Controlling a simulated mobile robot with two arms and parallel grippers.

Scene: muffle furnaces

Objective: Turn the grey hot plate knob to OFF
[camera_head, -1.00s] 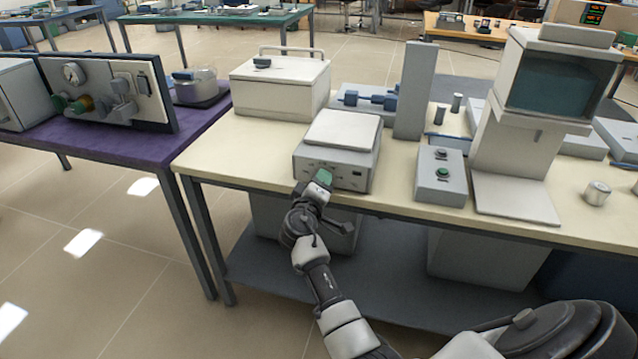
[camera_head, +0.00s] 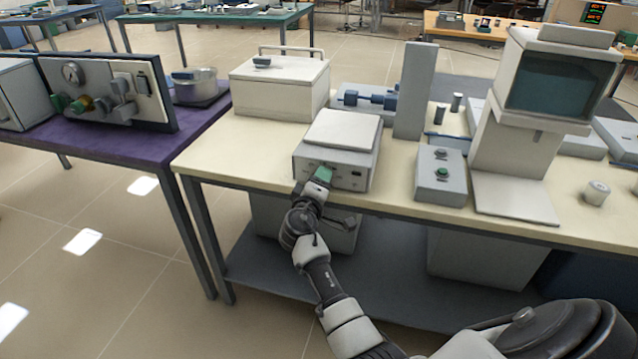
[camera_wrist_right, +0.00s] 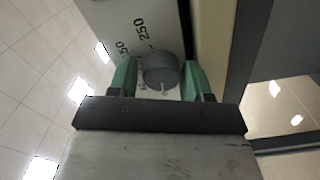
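The hot plate (camera_head: 357,178) is a pale box with a white square top, at the front edge of the cream bench. Its grey round knob (camera_wrist_right: 160,70) shows in the right wrist view, beside printed marks including "250". My right gripper (camera_head: 322,174) is at the left part of the hot plate's front face and hides the knob in the head view. In the wrist view its green fingertips (camera_wrist_right: 160,80) stand on either side of the knob, with a narrow gap at the left one; contact at the right one is unclear. My left gripper is not in view.
A purple table (camera_head: 130,150) with a gauge panel stands at left. The floor in front is clear.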

